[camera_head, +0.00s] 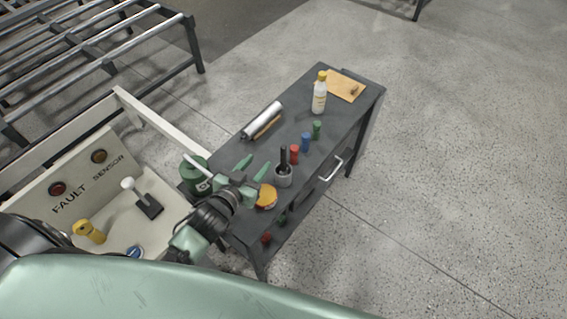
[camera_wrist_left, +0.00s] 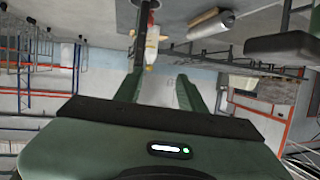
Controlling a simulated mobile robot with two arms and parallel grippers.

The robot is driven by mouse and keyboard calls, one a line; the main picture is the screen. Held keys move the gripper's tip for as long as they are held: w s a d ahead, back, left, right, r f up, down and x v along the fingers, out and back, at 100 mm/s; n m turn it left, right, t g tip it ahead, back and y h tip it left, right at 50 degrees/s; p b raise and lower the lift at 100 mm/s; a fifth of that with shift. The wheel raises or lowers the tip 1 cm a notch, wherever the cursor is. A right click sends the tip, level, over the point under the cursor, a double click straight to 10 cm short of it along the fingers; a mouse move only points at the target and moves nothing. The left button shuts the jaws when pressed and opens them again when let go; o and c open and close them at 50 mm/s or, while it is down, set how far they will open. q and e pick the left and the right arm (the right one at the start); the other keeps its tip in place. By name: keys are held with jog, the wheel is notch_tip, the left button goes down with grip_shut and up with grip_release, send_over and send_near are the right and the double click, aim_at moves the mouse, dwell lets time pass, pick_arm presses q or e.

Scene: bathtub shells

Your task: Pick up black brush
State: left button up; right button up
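The black brush (camera_head: 283,156) stands upright in a small grey cup (camera_head: 283,178) on the dark table. My left gripper (camera_head: 254,166) is open, with its green fingers spread just left of the brush and cup, and nothing is between them. In the left wrist view the open fingers (camera_wrist_left: 159,76) show again, and a thin dark upright shape, possibly the brush (camera_wrist_left: 138,45), lies by the left fingertip. My right gripper is not in view.
The dark table (camera_head: 232,151) also holds red (camera_head: 294,154), blue (camera_head: 306,142) and green (camera_head: 317,130) small cylinders, a white bottle (camera_head: 319,95), a silver roll (camera_head: 263,119), a yellow-orange round item (camera_head: 266,196) and a green canister (camera_head: 194,173). A control panel (camera_head: 70,190) stands left.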

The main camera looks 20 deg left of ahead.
pick_arm(q)
notch_tip(320, 180, up, 4)
jog(key=w+d+m+t+h, duration=0.2)
jog(key=t+h, duration=0.1)
jog(key=h, duration=0.1)
jog(key=b, duration=0.8)
send_near(281, 153)
jog(key=w, duration=0.3)
jog(key=shift+w+d+h, duration=0.4)
jog(key=shift+w+d, duration=0.25)
jog(key=shift+w, duration=0.05)
jog(key=b+x, duration=0.1)
jog(key=x, duration=0.5)
jog(key=shift+w+d+b, duration=0.1)
jog(key=shift+w+b, duration=0.15)
jog(key=shift+b, duration=0.15)
grip_shut()
